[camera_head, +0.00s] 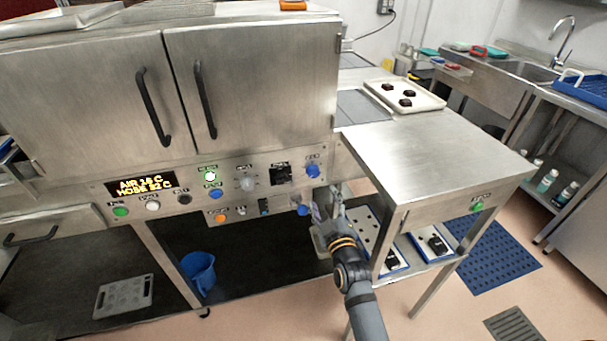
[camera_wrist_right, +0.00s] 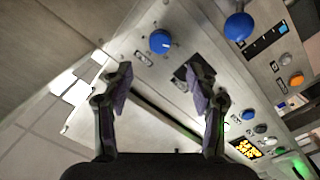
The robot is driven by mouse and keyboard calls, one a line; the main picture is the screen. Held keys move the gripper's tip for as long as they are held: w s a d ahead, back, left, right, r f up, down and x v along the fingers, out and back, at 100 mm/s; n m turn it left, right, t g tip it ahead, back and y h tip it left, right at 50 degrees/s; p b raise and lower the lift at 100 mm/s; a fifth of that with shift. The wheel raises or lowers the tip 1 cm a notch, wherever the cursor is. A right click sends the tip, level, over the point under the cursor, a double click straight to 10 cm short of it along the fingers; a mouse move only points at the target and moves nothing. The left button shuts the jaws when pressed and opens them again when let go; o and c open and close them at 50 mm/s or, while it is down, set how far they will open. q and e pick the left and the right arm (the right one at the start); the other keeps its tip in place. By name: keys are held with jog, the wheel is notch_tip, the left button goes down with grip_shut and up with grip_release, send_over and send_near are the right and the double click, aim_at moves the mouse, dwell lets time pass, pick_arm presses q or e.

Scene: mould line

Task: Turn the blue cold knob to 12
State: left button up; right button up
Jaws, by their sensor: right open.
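The control panel (camera_head: 230,189) below the steel doors carries several blue controls, and their labels are too small to read, so I cannot tell which is marked cold. One blue knob (camera_head: 313,171) sits at the panel's upper right; it seems to be the knob with a pale pointer line in the right wrist view (camera_wrist_right: 160,41). Another blue knob (camera_head: 301,209) stands out below it and also shows in the wrist view (camera_wrist_right: 238,26). My right gripper (camera_head: 334,192) is near the panel's right end, open and empty, its fingers (camera_wrist_right: 163,90) apart from both knobs. My left gripper is out of view.
A steel table (camera_head: 430,150) with a tray (camera_head: 433,103) of dark pieces juts out to the right of the panel. A blue bucket (camera_head: 198,272) stands below. The floor in front is open.

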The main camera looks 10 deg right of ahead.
aim_at(314, 175)
jog(key=w+b, duration=0.1)
jog(key=w, duration=0.7)
jog(key=shift+w+b, duration=0.3)
jog(key=shift+w, duration=0.05)
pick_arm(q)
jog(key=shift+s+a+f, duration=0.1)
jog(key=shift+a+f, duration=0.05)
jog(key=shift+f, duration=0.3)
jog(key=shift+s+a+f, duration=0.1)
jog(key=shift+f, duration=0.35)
pick_arm(e)
jog(key=shift+w+d, duration=0.1)
jog(key=shift+w, duration=0.65)
jog(key=c, duration=1.2)
